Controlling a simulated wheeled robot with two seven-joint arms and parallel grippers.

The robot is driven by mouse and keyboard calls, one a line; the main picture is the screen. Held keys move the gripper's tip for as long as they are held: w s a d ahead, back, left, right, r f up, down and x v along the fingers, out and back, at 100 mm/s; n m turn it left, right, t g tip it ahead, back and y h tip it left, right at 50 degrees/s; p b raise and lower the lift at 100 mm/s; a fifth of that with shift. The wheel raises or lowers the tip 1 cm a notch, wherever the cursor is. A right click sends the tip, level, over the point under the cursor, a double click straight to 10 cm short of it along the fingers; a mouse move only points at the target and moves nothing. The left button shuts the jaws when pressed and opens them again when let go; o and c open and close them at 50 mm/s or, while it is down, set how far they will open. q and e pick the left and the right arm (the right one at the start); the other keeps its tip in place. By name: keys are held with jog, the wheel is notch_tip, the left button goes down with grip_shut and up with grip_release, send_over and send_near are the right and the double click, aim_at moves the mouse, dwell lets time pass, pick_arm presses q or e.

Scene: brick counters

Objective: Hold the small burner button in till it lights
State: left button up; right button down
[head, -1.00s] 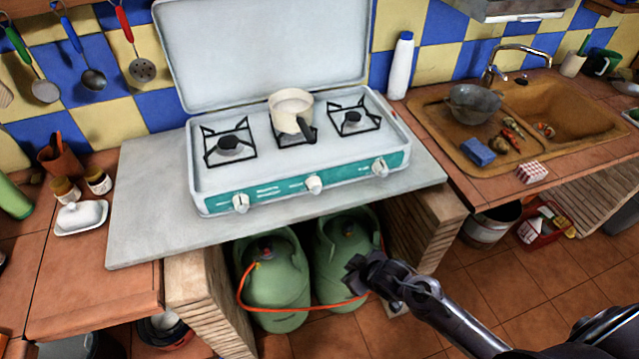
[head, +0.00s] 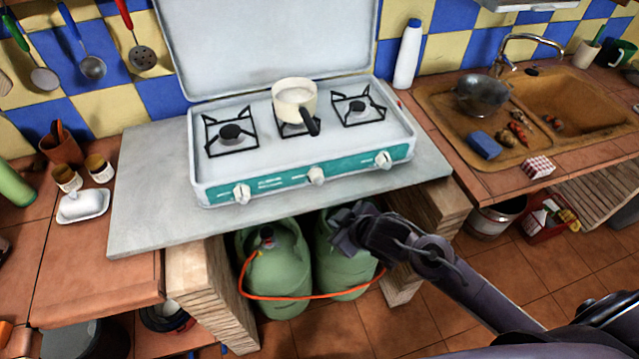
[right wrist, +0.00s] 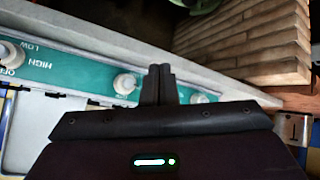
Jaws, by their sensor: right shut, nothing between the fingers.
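The white camping stove (head: 205,180) stands open on the counter with a teal front panel and three white knobs: left (head: 241,194), middle (head: 316,176) and right (head: 383,159). I cannot tell which control is the small burner button. A small red spot (head: 400,103) shows at the stove's right rear corner. My right gripper (head: 338,222) is shut and empty, below the front counter edge, apart from the knobs in the head view. In the right wrist view its closed fingers (right wrist: 160,84) overlap the panel near a knob (right wrist: 125,83). My left gripper is not seen.
A cream pot (head: 294,97) sits on the middle burner, its dark handle pointing forward. Two green gas bottles (head: 283,275) with an orange hose stand under the grey slab (head: 140,215). Wooden supports flank them. A sink (head: 560,100) lies right.

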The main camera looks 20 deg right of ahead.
aim_at(318, 182)
jog(key=shift+w+a+b, duration=0.15)
jog(key=shift+w+b, duration=0.15)
jog(key=shift+w, duration=3.9)
jog(key=shift+w, duration=0.4)
jog(key=shift+w, duration=0.4)
jog(key=shift+p, duration=0.3)
dwell(0.6)
jog(key=shift+s+p, duration=0.4)
jog(key=shift+s, duration=0.45)
